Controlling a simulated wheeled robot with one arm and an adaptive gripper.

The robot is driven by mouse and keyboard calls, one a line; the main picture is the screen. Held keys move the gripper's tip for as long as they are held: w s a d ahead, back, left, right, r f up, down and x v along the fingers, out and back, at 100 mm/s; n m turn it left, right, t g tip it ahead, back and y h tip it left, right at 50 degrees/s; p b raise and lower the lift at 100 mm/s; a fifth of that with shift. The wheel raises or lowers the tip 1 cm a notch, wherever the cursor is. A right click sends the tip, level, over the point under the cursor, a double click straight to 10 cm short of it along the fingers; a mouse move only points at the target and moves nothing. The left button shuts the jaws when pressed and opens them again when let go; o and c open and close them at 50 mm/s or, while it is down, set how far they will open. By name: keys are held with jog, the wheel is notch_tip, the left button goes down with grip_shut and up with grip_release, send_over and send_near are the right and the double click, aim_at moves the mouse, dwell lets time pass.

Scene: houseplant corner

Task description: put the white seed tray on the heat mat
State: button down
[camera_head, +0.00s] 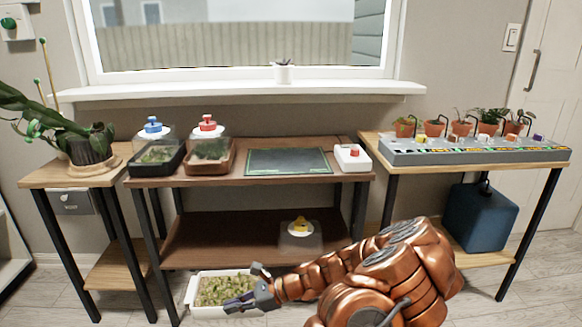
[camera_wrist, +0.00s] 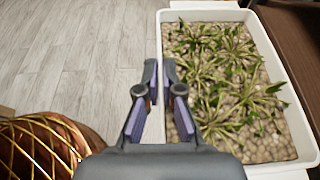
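The white seed tray (camera_head: 190,295), filled with pale pebbly soil and green seedlings, is low down by the floor, in front of the shelf's lower left. In the wrist view the tray (camera_wrist: 290,105) fills the right half. My gripper (camera_head: 240,303) is at its near side in the head view. In the wrist view the purple-padded fingers (camera_wrist: 159,80) stand close together on either side of the tray's left rim and look shut on it. I cannot tell whether the tray touches the floor. The heat mat (camera_head: 287,162), dark with a greenish edge, lies bare on the middle table.
Left of the mat stand two clear-lidded trays with a blue knob (camera_head: 152,124) and a red knob (camera_head: 207,122). A white box with a red knob (camera_head: 352,157) is right of it. A yellow-knobbed box (camera_head: 300,227) sits on the lower shelf. Potted plants (camera_head: 461,127) line the right table.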

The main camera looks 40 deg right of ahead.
jog(key=shift+r, duration=0.15)
jog(key=w+a+r+m+t+h, duration=0.2)
jog(key=w+a+r+m+h, duration=0.1)
jog(key=w+a+r, duration=0.3)
jog(key=w+a+r+m+t+h, duration=0.2)
jog(key=w+a+r, duration=0.5)
jog(key=r, duration=0.8)
jog(key=w+m+h, duration=0.1)
jog(key=w, duration=0.2)
jog(key=shift+w+a+r, duration=0.15)
jog(key=shift+w+a, duration=0.05)
jog(key=shift+w, duration=0.1)
dwell(0.5)
